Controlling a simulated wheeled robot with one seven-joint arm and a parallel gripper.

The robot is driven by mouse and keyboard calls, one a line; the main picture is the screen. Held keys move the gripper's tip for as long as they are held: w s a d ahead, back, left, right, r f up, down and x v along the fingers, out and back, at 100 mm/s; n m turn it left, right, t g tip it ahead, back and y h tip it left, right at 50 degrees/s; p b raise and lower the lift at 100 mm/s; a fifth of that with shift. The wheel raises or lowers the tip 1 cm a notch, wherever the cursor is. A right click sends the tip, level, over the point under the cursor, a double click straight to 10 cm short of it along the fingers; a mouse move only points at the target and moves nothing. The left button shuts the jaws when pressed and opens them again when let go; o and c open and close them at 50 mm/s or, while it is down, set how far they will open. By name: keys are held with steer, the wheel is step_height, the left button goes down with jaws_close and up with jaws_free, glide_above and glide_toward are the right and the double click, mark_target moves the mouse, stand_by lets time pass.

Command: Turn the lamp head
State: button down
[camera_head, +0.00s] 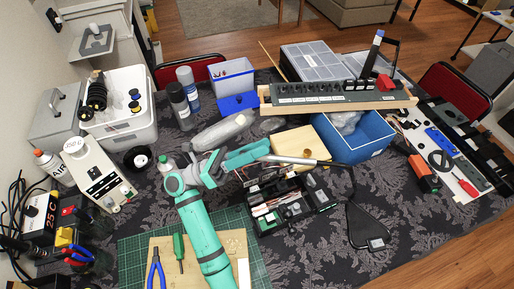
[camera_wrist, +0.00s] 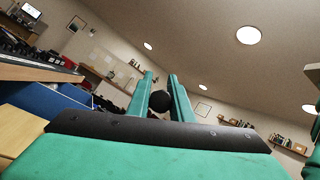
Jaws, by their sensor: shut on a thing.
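The lamp is a slim silver head (camera_head: 292,159) on a thin dark arm, which runs right and then down to a flat black base (camera_head: 368,228) at the front right of the table. My teal gripper (camera_head: 266,154) reaches in from the left at the left end of the lamp head. Its two fingers are closed on that end. In the wrist view, my gripper (camera_wrist: 161,82) has a dark round end of the lamp head (camera_wrist: 160,101) between its fingers. The exact contact is too small to tell in the head view.
A wooden block (camera_head: 297,141) lies just behind the lamp head, with a blue bin (camera_head: 365,147) at the back right. An open black electronics box (camera_head: 290,205) is in front. A grey bottle (camera_head: 222,131) lies behind my gripper. Patterned cloth is bare around the lamp base.

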stand_by(0.3)
steer(key=c, duration=1.7)
jaws_free()
steer(key=shift+w, duration=0.1)
steer(key=shift+o, duration=0.7)
steer(key=shift+d, duration=0.1)
steer(key=v, duration=1.1)
